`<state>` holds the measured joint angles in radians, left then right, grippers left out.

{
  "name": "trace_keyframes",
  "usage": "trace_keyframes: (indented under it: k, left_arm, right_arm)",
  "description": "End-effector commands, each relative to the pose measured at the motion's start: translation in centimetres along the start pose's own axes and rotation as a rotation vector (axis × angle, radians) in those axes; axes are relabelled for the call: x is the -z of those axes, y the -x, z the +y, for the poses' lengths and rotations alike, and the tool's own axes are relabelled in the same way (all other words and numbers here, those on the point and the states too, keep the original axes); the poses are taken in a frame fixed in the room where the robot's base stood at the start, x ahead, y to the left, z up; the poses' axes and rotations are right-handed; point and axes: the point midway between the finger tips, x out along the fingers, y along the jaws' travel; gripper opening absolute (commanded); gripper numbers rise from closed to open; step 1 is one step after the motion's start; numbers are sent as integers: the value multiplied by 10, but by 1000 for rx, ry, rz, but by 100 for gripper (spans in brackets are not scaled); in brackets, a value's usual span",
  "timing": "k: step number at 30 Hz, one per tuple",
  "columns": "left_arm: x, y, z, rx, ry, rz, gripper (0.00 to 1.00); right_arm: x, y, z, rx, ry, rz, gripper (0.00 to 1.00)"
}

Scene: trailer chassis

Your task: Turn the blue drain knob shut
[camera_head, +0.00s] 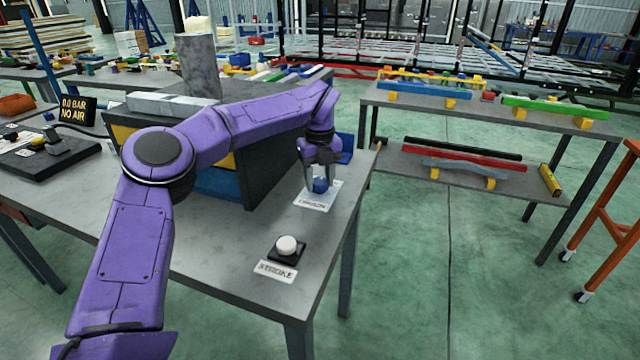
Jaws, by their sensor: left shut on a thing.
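The blue drain knob (320,186) stands on a pale plate labelled drain (313,204) near the right edge of the grey table. My left gripper (320,182) points down over it, its fingers shut on the knob from both sides. The fingers hide part of the knob, and I cannot tell its turn angle. My right gripper is not in view.
A white button on a black base (287,247), labelled stroke, stands toward the table's front. A dark box with yellow and blue parts (262,172) stands behind my left arm. A display (76,109) reads "0.0 BAR NO AIR". A shelf table (490,117) stands to the right.

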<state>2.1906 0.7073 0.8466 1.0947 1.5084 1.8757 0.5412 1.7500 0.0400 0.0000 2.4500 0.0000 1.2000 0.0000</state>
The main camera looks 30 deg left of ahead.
Motion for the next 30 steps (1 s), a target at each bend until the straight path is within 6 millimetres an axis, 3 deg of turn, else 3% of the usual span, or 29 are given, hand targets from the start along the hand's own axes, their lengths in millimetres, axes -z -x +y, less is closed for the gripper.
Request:
trace_keyframes:
  k: [23,24,26,30]
  left_arm:
    - [-2,2,0,5,109,-5,15]
    - [-2,2,0,5,109,-5,49]
    - [-2,2,0,4,108,-5,69]
    - [-1,1,0,3,108,-3,71]
  right_arm:
    - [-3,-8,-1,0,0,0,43]
    - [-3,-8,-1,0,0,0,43]
    - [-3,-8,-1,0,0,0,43]
    - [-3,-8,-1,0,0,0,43]
